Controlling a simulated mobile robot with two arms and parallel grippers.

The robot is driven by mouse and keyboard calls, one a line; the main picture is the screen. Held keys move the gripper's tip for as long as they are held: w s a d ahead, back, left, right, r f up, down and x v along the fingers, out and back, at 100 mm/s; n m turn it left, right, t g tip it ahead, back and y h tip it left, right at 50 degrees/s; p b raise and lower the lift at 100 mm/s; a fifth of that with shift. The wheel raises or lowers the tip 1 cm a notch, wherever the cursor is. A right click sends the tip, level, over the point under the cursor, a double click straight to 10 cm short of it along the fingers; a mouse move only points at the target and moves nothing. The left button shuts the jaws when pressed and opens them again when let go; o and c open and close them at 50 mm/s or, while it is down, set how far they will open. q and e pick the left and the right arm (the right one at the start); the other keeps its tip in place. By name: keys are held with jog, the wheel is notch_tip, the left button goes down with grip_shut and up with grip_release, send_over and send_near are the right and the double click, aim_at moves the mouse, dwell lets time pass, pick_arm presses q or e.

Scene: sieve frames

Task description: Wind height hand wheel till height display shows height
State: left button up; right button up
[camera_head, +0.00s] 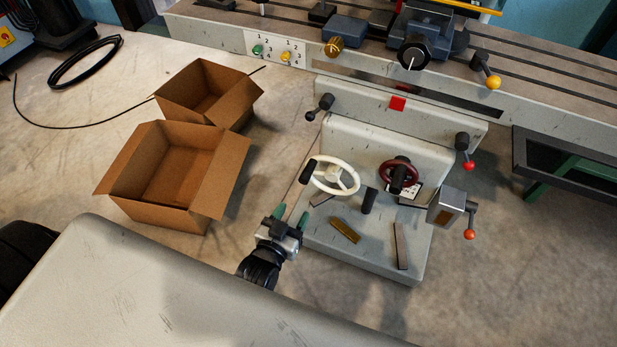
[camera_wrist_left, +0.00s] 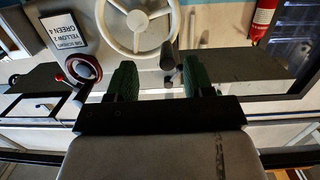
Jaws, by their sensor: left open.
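A white spoked hand wheel (camera_head: 352,188) with a dark handle stands on the front of the grey machine base. A smaller dark red hand wheel (camera_head: 411,183) is to its right. I cannot tell which one sets the height, and no height reading is legible. My left gripper (camera_head: 291,214) is open and empty, below and left of the white wheel, apart from it. In the left wrist view its green finger pads (camera_wrist_left: 161,80) are spread, with the white wheel (camera_wrist_left: 137,47) beyond them and the red wheel (camera_wrist_left: 97,69) at the left. My right gripper is not in view.
Two open cardboard boxes (camera_head: 143,210) stand left on the floor. A grey box with an orange-knobbed crank (camera_head: 469,233) is right of the wheels. A card with words and numbers (camera_wrist_left: 63,32) shows in the wrist view. Loose bars (camera_head: 345,230) lie on the base.

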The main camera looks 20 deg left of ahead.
aim_at(313, 161)
pick_arm(q)
jog(key=shift+t, duration=0.6)
jog(key=w+r, duration=0.1)
jog(key=w, duration=0.2)
jog(key=w+r, duration=0.1)
jog(key=w, duration=0.2)
jog(key=w+r+b, duration=0.1)
jog(key=w, duration=0.3)
jog(key=shift+a+r, duration=0.1)
jog(key=shift+r, duration=0.1)
jog(key=shift+w, duration=0.75)
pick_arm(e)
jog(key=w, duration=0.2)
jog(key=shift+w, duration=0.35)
pick_arm(q)
jog(key=shift+c, duration=0.3)
grip_shut()
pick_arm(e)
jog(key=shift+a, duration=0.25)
